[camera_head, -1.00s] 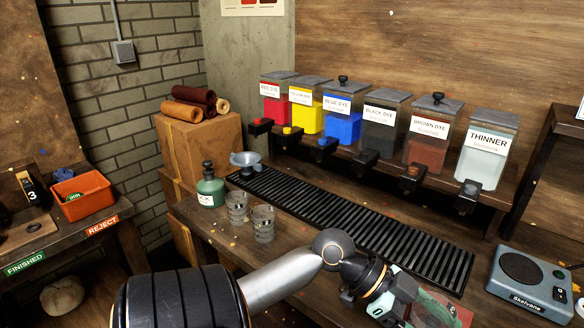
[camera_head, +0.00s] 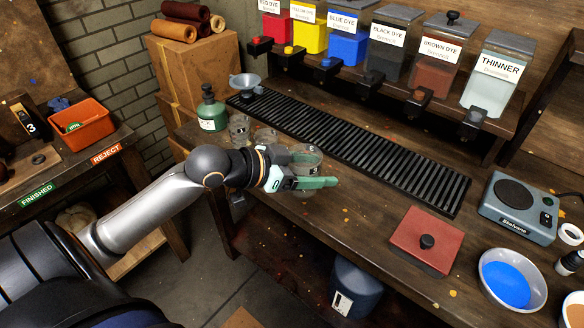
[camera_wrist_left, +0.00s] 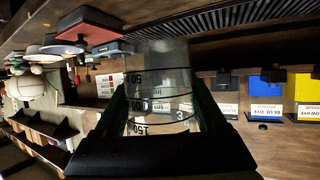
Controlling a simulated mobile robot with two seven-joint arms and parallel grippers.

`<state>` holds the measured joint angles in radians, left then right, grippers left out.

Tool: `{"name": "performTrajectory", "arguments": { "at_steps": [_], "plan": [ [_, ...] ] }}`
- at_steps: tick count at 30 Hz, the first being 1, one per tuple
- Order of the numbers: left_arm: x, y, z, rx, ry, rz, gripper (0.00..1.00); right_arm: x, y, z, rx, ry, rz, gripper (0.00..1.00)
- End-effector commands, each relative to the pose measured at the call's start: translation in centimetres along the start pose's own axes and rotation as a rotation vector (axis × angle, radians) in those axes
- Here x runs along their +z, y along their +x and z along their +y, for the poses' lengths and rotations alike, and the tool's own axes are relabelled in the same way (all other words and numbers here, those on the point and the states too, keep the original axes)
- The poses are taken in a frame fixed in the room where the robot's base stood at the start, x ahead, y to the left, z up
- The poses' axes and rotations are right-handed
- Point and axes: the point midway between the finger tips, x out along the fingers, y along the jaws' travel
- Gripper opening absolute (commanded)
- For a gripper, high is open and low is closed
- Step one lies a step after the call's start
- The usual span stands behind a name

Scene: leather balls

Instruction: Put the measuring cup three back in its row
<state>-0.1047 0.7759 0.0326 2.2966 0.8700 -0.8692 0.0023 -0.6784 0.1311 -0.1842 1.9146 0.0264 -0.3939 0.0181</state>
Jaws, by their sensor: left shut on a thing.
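My left gripper (camera_head: 312,176) is shut on a clear measuring cup (camera_head: 306,157) above the front edge of the bench. In the left wrist view the cup (camera_wrist_left: 160,62) sits between the two fingers, with black graduation lines and a small 3 on its wall. Two more clear cups stand on the bench to the left of the gripper: one (camera_head: 239,127) beside the green bottle, the other (camera_head: 265,136) closer to my gripper and partly hidden by it. The held cup's base is mostly hidden by the fingers. My right gripper is not in view.
A green bottle (camera_head: 211,112) and a funnel (camera_head: 245,83) stand behind the cups. A black grate (camera_head: 360,150) runs along the bench under the dye dispensers. Bench between gripper and slab is clear.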

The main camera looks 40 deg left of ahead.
Motion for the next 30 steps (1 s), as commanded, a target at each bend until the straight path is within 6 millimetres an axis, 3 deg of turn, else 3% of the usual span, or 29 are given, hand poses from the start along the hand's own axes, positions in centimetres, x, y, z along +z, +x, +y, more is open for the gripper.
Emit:
{"name": "performTrajectory", "arguments": {
  "at_steps": [5,17,24,30],
  "plan": [
    [-0.7,0.5,-1.3,-0.038,-0.02,-0.002,0.12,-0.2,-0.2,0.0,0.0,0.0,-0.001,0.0],
    [1.3,4.9,-8.9,-0.041,-0.026,-0.001,0.12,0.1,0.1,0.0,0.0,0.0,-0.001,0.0],
    [4.4,7.9,-12.0,-0.038,-0.026,-0.001,0.12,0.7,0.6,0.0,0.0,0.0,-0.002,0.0],
    [5.4,8.8,-13.1,-0.038,-0.023,-0.001,0.12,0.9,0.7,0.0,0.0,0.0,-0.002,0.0]
  ]
}}
